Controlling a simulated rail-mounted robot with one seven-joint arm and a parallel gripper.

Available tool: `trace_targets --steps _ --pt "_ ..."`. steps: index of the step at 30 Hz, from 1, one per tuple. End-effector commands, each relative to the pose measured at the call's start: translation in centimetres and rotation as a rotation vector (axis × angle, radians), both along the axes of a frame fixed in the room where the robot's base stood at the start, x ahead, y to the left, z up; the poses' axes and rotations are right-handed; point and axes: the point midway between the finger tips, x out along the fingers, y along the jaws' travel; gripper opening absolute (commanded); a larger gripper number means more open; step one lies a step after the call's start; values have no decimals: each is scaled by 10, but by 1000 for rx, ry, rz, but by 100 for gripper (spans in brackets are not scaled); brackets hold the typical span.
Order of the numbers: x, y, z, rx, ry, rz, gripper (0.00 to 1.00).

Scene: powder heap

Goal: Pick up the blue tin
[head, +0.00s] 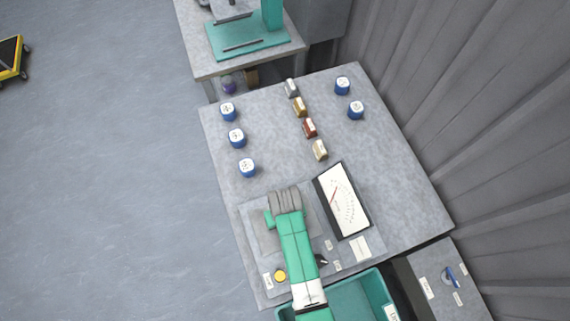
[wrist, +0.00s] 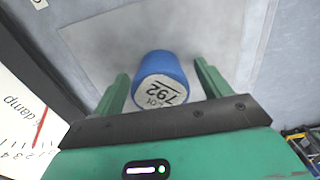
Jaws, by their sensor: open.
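In the wrist view a blue tin (wrist: 160,66) with a white lid marked "Lot 792" stands on a pale grey plate (wrist: 107,42). My gripper (wrist: 161,72) is open, with one green finger on each side of the tin. A gap shows between the tin and each finger. In the head view my arm and the grey end of my gripper are over the plate (head: 252,217) and hide this tin. Other blue tins stand farther back: three in a column at left (head: 237,138) and two at right (head: 356,110).
A dial meter marked "damp" (head: 343,202) stands just right of my gripper. A row of small blocks (head: 309,128) lies mid-table. A yellow button (head: 280,275) and a green bin (head: 377,288) are at the front. The table's right side (head: 400,185) is clear.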

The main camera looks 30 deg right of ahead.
Motion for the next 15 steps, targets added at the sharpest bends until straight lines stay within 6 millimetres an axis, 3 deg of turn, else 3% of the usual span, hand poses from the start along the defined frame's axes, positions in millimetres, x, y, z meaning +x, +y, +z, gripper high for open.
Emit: trace_targets --steps 1,9,15 --pt "0 0 0 0 0 0 72" --pt "0 0 1 0 0 0 20" --pt "0 0 2 0 -1 0 20"
